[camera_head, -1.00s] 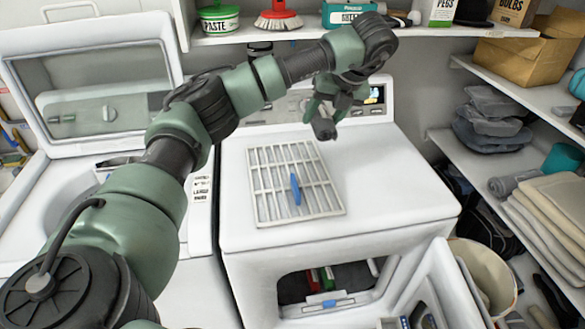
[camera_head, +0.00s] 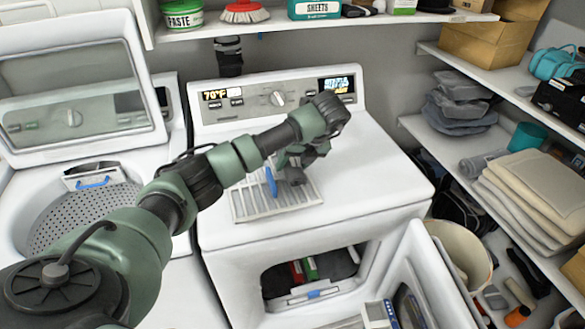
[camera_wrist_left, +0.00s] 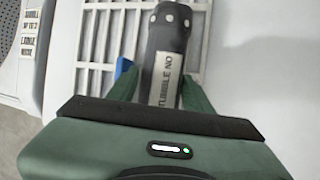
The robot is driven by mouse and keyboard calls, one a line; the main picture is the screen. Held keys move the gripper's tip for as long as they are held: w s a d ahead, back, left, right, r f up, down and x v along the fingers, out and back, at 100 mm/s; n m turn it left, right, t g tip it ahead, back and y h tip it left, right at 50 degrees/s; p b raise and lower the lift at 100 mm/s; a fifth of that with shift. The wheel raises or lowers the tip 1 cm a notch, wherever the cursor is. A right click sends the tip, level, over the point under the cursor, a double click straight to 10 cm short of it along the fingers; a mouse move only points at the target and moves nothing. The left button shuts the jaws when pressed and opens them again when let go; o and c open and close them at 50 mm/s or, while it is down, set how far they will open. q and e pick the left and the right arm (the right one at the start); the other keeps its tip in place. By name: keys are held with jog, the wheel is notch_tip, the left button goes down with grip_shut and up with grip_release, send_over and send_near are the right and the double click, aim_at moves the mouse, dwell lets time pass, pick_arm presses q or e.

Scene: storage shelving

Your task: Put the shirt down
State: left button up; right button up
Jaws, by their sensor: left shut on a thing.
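My left gripper (camera_head: 287,163) is over the white grid rack (camera_head: 245,207) on top of the dryer. It is shut on a small dark rolled thing (camera_head: 296,176), which I take to be the shirt. In the left wrist view the shirt (camera_wrist_left: 168,35) is a dark roll between the green fingers (camera_wrist_left: 160,92), with a pale tag reading "TUMBLE NO". The rack (camera_wrist_left: 100,22) shows behind it. I cannot tell whether the shirt touches the rack. My right gripper is not in view.
The dryer top (camera_head: 375,170) is clear right of the rack. The dryer's front door (camera_head: 440,275) hangs open. The washer (camera_head: 70,190) at left has its lid (camera_head: 75,95) up. Shelves at right hold folded dark cloths (camera_head: 462,105) and beige towels (camera_head: 535,190).

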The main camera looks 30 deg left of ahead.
pick_arm(q)
notch_tip(320, 180, down, 2)
jog(key=shift+f, duration=0.1)
jog(key=shift+s, duration=0.1)
